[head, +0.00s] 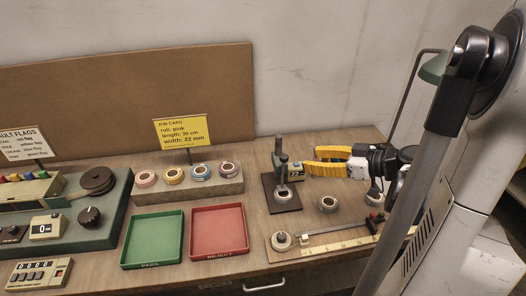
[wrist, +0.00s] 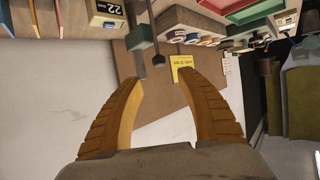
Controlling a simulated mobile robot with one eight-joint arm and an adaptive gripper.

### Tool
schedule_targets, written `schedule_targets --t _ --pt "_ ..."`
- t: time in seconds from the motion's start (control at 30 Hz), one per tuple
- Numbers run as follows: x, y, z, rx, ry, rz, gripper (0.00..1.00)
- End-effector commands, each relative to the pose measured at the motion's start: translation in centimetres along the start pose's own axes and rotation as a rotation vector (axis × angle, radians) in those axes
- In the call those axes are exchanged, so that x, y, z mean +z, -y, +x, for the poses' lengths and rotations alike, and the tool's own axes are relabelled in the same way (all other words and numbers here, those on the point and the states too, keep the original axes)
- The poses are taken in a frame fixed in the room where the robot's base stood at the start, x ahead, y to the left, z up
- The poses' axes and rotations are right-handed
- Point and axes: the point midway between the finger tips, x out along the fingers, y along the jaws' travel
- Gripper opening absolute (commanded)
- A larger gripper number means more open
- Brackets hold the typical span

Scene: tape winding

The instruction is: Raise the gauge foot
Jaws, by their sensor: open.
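The thickness gauge stands on a dark base plate (head: 269,191), with an upright post (head: 279,147) and a grey spindle (head: 284,171). A tape roll (head: 283,196) sits on the plate under the spindle. I cannot clearly tell whether the gauge foot touches it. My gripper (head: 312,161) has yellow fingers, spread open and empty, just right of the gauge at about the display's height. In the wrist view, my gripper (wrist: 160,82) faces a greenish block (wrist: 140,38) and a grey rod (wrist: 155,58) of the gauge, just beyond the fingertips.
A loose roll (head: 328,204) lies right of the gauge. A rail with a yellow scale (head: 340,244) lies in front. Green (head: 152,240) and red (head: 219,232) trays and a block with several rolls (head: 190,186) are to the left. The job card (head: 181,130) says pink, 22 mm.

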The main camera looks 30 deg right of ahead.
Motion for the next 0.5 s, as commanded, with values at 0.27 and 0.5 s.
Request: schedule_targets --t 0.27,0.5 --pt "0.3 0.2 4.9 -0.005 0.001 -0.003 0.44" --pt "0.2 0.1 9.1 -0.003 0.002 -0.002 0.44"
